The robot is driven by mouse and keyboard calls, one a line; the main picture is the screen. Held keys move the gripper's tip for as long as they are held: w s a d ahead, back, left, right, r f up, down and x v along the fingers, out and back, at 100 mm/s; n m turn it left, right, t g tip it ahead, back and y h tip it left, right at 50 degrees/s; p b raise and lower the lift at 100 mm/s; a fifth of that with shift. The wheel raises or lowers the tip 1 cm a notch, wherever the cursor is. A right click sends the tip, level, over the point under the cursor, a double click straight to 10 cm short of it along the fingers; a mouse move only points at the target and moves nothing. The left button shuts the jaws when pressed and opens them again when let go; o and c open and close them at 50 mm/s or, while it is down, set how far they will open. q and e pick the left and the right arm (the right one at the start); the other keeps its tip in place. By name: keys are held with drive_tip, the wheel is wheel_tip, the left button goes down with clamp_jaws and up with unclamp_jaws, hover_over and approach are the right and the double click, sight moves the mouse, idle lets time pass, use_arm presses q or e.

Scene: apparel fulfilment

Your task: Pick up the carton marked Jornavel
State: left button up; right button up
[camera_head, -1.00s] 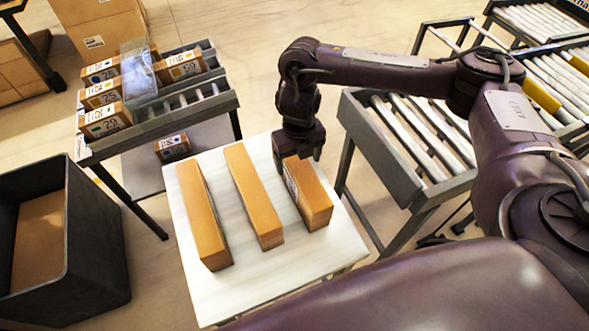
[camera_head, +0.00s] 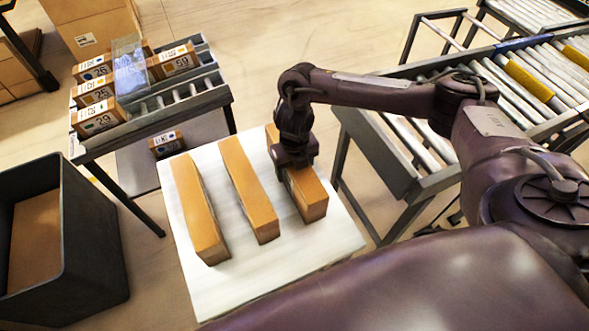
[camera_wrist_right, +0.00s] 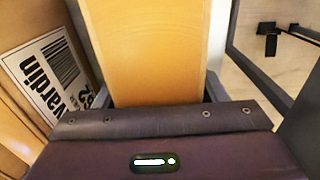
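Three long brown cartons lie side by side on a white-topped table (camera_head: 205,295): a left carton (camera_head: 200,215), a middle carton (camera_head: 248,190) and a right carton (camera_head: 312,197). No name can be read on them in the head view. My right gripper (camera_head: 291,165) is low over the middle of the right carton. In the right wrist view its fingers (camera_wrist_right: 158,98) stand apart on either side of a plain carton top (camera_wrist_right: 152,50); I cannot tell whether they touch it. A label with a barcode (camera_wrist_right: 50,75) beside it is rotated and partly hidden. My left gripper is out of view.
A roller rack (camera_head: 180,105) at the upper left holds several small labelled cartons (camera_head: 98,118). A dark bin (camera_head: 85,250) with a carton inside stands at the left. A roller conveyor (camera_head: 375,150) stands right of the table. The table's front part is clear.

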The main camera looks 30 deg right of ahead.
drive_tip(key=c, duration=0.9)
drive_tip(key=shift+c, duration=0.4)
drive_tip(key=shift+r, duration=0.2)
